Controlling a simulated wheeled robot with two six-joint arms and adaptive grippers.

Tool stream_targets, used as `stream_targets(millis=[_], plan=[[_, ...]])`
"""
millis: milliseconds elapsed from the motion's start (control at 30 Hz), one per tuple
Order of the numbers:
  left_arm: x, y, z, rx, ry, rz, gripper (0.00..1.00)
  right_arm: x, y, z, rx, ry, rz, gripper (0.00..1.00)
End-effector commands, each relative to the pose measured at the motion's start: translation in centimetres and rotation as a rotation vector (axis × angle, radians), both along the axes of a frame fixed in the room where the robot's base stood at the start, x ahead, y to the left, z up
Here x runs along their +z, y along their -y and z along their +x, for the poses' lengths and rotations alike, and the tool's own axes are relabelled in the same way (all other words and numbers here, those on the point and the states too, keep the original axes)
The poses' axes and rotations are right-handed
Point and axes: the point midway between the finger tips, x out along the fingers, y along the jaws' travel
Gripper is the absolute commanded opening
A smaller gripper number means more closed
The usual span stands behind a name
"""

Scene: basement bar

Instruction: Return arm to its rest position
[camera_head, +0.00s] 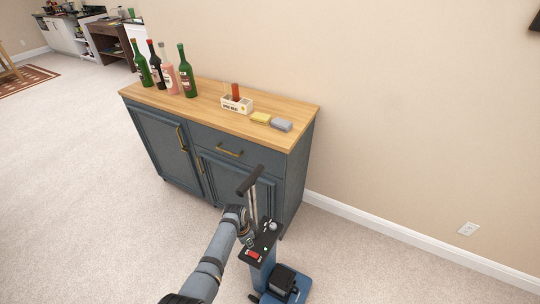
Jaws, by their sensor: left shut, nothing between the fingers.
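My left arm comes in from the bottom of the head view, and its blue-grey links reach up and right. My right gripper does not show.
A dark blue cabinet (161,146) with a wooden top (212,115) stands against the wall. Open carpet lies at left.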

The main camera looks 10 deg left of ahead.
Motion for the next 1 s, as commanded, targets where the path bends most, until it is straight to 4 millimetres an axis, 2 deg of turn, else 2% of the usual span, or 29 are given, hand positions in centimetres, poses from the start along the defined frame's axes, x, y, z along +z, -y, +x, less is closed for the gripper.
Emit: stream_targets(millis=[133,167,267,367,400,467,500,600,700,800,900,1000], plan=[[-0.9,-0.3,-0.7,0.018,-0.007,0.003,0.0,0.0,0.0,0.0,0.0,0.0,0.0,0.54],[-1.7,-0.5,-1.3,0.035,-0.01,0.004,0.0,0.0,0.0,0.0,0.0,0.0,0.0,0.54],[-6.1,-1.9,-5.1,0.139,-0.027,0.019,0.0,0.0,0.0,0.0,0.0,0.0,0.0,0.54],[-11.8,-4.1,-11.4,0.297,-0.041,0.041,0.0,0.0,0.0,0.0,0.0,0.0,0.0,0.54],[-13.8,-5.2,-14.2,0.362,-0.042,0.051,0.0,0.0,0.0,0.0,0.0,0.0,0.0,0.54],[-16.6,-6.6,-18.7,0.456,-0.044,0.063,0.0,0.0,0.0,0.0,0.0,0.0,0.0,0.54],[-18.1,-7.6,-21.8,0.516,-0.044,0.071,0.0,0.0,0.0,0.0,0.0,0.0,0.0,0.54],[-20.8,-9.8,-29.1,0.649,-0.038,0.087,0.0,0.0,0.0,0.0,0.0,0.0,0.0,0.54],[-22.2,-11.5,-34.9,0.749,-0.03,0.094,0.0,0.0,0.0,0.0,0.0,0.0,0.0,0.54],[-22.7,-12.6,-38.6,0.815,-0.02,0.095,0.0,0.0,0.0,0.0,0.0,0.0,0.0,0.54],[-22.8,-13.0,-40.2,0.845,-0.015,0.095,0.0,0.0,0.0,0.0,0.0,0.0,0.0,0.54],[-22.8,-13.1,-40.5,0.853,-0.012,0.093,0.0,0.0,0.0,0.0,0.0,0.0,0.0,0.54]])
